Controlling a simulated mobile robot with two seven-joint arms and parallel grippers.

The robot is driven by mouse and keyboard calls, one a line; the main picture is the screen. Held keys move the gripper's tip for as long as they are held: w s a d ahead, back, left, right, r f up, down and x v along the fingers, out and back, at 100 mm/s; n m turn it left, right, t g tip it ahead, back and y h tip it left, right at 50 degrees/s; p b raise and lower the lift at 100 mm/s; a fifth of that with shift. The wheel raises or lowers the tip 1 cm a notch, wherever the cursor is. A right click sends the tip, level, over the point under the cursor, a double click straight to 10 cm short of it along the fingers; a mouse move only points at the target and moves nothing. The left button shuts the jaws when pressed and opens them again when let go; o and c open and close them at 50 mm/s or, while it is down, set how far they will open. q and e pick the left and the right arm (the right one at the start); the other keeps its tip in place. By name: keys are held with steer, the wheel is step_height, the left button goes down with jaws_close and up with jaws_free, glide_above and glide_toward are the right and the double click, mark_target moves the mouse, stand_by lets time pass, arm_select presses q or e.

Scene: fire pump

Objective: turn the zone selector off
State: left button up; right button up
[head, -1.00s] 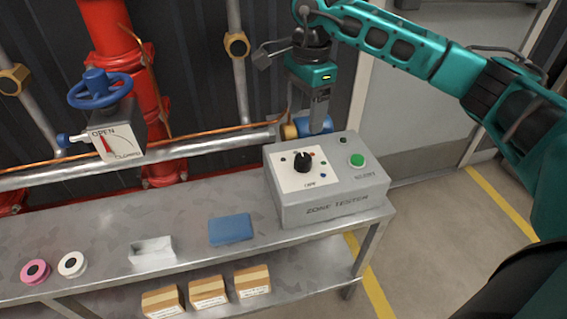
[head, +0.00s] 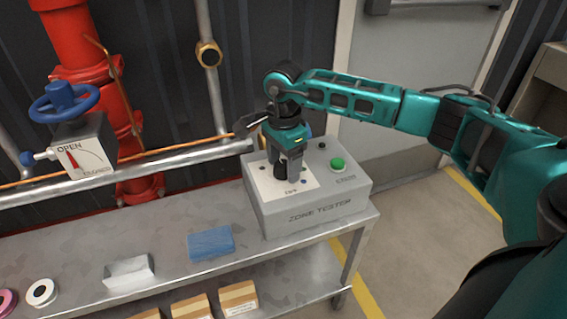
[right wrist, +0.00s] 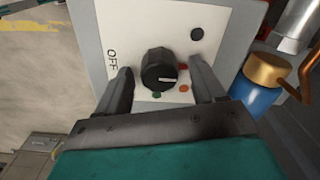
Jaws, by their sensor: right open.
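The zone tester (head: 315,209) is a grey box on the metal bench. My right gripper (head: 283,174) is pointed down over the plate. In the right wrist view its two fingers (right wrist: 163,83) are apart on either side of the knob, with gaps visible. I cannot tell how far down they reach. My left gripper is not in view.
A green button (head: 338,164) sits right of the plate on the box. A blue block (head: 211,242), a white tray (head: 129,273) and tape rolls lie on the bench (head: 165,232). A blue valve wheel (head: 63,101) and red pipes stand behind at left.

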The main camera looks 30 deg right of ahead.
steer(key=shift+c, duration=0.3)
steer(key=c, duration=1)
